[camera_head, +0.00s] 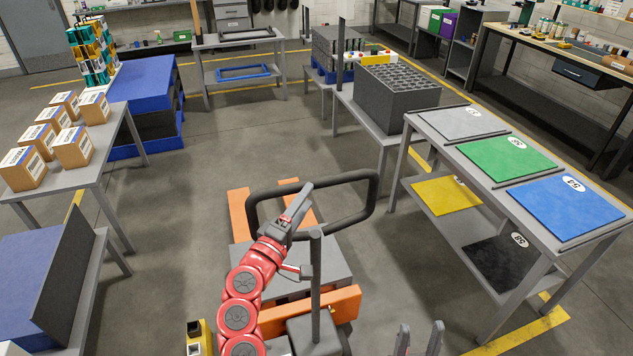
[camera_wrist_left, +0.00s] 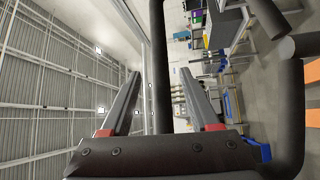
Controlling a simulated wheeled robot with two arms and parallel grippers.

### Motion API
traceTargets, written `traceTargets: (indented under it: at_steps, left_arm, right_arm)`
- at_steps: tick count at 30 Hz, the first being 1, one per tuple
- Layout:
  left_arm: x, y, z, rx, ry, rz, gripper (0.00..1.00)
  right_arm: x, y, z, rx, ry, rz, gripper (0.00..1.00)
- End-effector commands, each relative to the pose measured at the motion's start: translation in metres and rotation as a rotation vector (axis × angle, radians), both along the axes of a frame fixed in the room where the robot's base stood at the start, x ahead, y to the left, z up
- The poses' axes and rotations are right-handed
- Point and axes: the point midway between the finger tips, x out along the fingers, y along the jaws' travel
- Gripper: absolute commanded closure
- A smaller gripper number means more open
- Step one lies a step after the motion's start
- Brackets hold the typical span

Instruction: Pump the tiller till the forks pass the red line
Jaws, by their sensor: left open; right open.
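The pallet jack's tiller ends in a black loop handle (camera_head: 367,200), above a grey upright post (camera_head: 315,265). Its orange forks (camera_head: 238,208) lie low, pointing away from me, partly hidden by a grey plate and my arm. My left gripper (camera_head: 303,192) is at the far bar of the loop. In the left wrist view its two fingers (camera_wrist_left: 158,95) are apart, with the black bar (camera_wrist_left: 160,50) showing between them; contact cannot be told. My right gripper (camera_head: 420,337) is open and empty at the bottom edge, right of the jack. I cannot make out the red line.
A table with grey, green and blue mats (camera_head: 507,158) stands at the right. A grey table with several boxes (camera_head: 110,158) stands at the left. The floor (camera_head: 255,140) between is open.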

Motion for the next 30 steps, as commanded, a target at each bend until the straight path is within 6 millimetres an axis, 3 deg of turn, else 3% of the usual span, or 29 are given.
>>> traceTargets:
  at_steps: [10,24,30]
  left_arm:
    - [0.043,-0.023,0.008,0.001,0.0,-0.001,0.38]
    - [0.052,-0.027,0.008,0.0,0.0,0.001,0.38]
    - [0.052,-0.027,0.008,0.0,0.0,0.0,0.72]
  right_arm:
    - [0.0,0.0,0.016,0.0,0.0,0.0,0.5]
    - [0.0,0.0,0.018,0.0,0.0,0.0,0.5]
    - [0.0,0.0,0.018,0.0,0.0,0.0,0.5]
